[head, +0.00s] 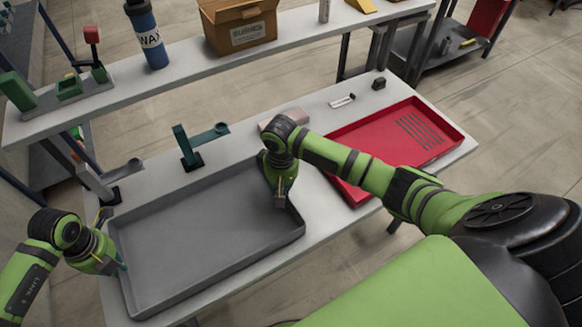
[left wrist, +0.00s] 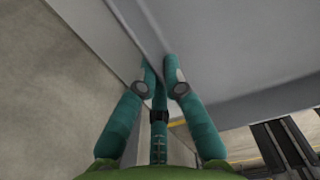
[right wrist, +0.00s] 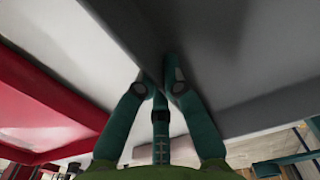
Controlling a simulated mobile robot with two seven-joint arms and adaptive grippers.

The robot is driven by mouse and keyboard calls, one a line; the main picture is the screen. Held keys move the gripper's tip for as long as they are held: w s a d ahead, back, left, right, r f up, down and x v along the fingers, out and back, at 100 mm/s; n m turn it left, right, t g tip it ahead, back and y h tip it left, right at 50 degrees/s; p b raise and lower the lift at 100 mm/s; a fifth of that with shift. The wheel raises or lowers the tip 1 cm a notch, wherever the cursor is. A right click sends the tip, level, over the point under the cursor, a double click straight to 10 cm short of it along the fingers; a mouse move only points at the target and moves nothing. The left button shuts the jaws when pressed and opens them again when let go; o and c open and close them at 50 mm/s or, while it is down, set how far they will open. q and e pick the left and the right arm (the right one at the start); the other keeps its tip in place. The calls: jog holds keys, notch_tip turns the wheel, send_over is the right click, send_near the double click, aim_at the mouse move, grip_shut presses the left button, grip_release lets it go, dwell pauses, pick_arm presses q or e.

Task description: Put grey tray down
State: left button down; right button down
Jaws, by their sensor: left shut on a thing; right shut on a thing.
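The grey tray (head: 205,235) is a wide, shallow, empty tray at the left of the white table in the head view. My left gripper (head: 122,264) is shut on its left wall; the left wrist view shows the teal fingers (left wrist: 160,75) pinching the tray wall (left wrist: 215,70). My right gripper (head: 280,200) is shut on its right wall; the right wrist view shows the fingers (right wrist: 160,75) on either side of the wall (right wrist: 215,60). The tray is over the table top, roughly level. I cannot tell whether its underside touches the table.
A red tray (head: 448,122) with several thin dark rods lies to the right. A green fixture (head: 190,150) stands behind the grey tray, with a pinkish block (head: 285,118) near my right wrist. A raised shelf (head: 205,60) behind holds a blue bottle (head: 147,35) and cardboard box (head: 240,24).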

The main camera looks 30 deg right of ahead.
pick_arm(q)
jog(key=shift+a+f+b, duration=0.15)
jog(key=shift+f+b, duration=0.35)
jog(key=shift+f, duration=0.2)
pick_arm(e)
jog(key=shift+d+f, duration=0.15)
jog(key=shift+f, duration=0.55)
pick_arm(q)
jog(key=c, duration=1.3)
grip_release()
jog(key=shift+r, duration=0.2)
jog(key=shift+c, duration=0.2)
pick_arm(e)
jog(key=c, duration=1.3)
grip_release()
jog(key=shift+r, duration=0.2)
jog(key=shift+c, duration=0.2)
pick_arm(q)
jog(key=shift+r, duration=0.15)
pick_arm(e)
jog(key=shift+r, duration=0.2)
pick_arm(q)
notch_tip(320, 180, up, 12)
pick_arm(e)
notch_tip(320, 180, up, 12)
jog(key=shift+f, duration=0.15)
pick_arm(q)
jog(key=shift+s, duration=0.1)
